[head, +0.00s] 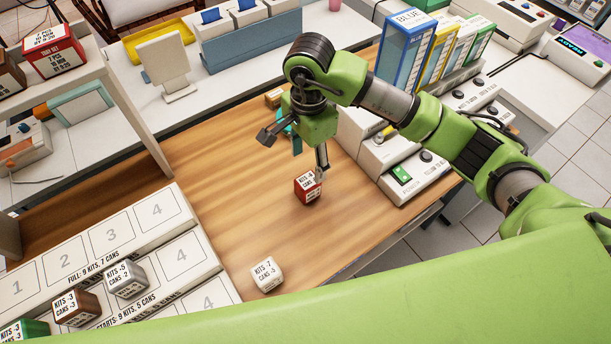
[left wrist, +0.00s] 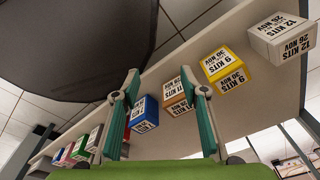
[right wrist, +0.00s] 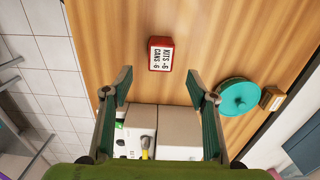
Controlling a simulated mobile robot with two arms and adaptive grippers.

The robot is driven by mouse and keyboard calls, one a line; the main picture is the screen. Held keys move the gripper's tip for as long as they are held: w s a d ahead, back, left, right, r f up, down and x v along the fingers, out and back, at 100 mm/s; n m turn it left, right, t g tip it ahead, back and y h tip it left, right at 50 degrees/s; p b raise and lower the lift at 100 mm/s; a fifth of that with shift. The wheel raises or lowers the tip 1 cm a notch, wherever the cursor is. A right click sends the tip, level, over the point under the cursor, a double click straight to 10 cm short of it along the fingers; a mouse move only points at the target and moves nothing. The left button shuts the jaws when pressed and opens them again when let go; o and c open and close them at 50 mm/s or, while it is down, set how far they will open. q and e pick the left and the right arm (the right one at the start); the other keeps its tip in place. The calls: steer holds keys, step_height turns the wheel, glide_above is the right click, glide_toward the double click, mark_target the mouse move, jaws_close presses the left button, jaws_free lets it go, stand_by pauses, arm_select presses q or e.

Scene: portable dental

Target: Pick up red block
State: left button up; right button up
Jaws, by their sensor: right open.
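The red block (head: 307,187) with a white printed label sits on the wooden table top. My right gripper (head: 293,155) is open just above and behind it, one finger close to the block's right side in the head view. In the right wrist view the red block (right wrist: 161,54) lies beyond the gap between the spread fingertips (right wrist: 160,76), with nothing held. My left gripper (left wrist: 159,76) shows only in its wrist view, open and empty, in front of a shelf with several coloured blocks.
A white block (head: 266,274) sits on the table nearer me. Numbered white trays (head: 130,232) with several blocks stand at the left. White devices (head: 385,160) line the right edge. A teal round thing (right wrist: 239,97) is near the right gripper. The table left of the red block is clear.

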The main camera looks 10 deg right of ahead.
mark_target(308, 181)
steer(key=f, duration=0.3)
steer(key=f+p, duration=0.1)
steer(key=f, duration=0.1)
steer(key=shift+s+f, duration=0.35)
steer(key=shift+w+f, duration=0.15)
steer(key=shift+f, duration=0.15)
step_height(308, 181, down, 2)
steer(key=shift+w+f+p, duration=0.15)
steer(key=shift+p, duration=0.9)
step_height(308, 181, down, 2)
steer(key=shift+w+f+p, duration=0.1)
steer(key=shift+f+p, duration=0.05)
steer(key=shift+p, duration=0.15)
steer(key=shift+f, duration=0.3)
arm_select(q)
steer(key=s+r, duration=0.3)
steer(key=r, duration=0.1)
steer(key=shift+s+a, duration=0.1)
steer(key=shift+s, duration=0.3)
arm_select(e)
steer(key=c, duration=1.2)
